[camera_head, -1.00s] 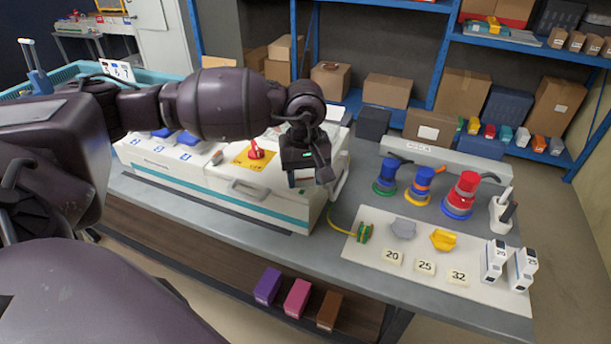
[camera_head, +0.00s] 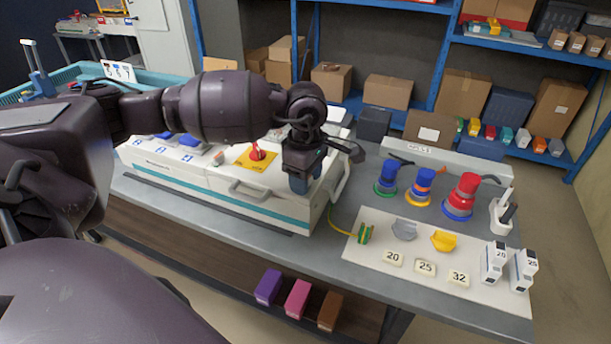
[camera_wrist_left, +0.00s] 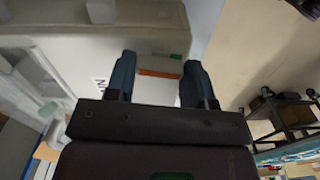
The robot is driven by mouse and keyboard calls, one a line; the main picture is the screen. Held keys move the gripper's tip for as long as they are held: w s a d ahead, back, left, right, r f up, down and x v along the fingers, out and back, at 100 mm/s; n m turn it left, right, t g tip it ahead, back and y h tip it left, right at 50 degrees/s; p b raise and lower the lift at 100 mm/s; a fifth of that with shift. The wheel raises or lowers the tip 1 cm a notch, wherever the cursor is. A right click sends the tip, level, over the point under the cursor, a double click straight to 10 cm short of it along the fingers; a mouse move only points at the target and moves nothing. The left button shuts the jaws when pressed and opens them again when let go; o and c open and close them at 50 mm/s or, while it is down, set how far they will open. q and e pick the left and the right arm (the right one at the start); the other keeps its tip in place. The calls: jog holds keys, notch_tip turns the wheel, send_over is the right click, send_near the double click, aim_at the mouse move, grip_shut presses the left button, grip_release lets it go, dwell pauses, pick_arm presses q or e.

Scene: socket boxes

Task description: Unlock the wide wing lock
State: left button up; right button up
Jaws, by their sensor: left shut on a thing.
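My left gripper (camera_head: 300,188) is over the right end of the white box (camera_head: 265,208), pointing down. In the left wrist view, its two blue fingers (camera_wrist_left: 158,82) are on either side of a white piece with an orange band (camera_wrist_left: 160,72) and a green strip. It is shut on this piece. I cannot tell whether the piece is the wide wing lock; the arm hides that part of the box in the head view. A grey wing-shaped piece (camera_head: 404,230) and a yellow one (camera_head: 444,241) lie on the white mat (camera_head: 375,265). My right gripper is not in view.
A red rotary handle (camera_head: 257,152) stands on the box lid, left of my gripper. A green plug (camera_head: 365,233) on a yellow cable lies right of the box.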

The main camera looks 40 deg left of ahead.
pick_arm(q)
jog(key=shift+r+n, duration=0.1)
jog(key=shift+n, duration=0.6)
jog(key=o, duration=0.9)
notch_tip(320, 180, up, 11)
jog(key=shift+f+p, duration=0.15)
jog(key=shift+p, duration=0.25)
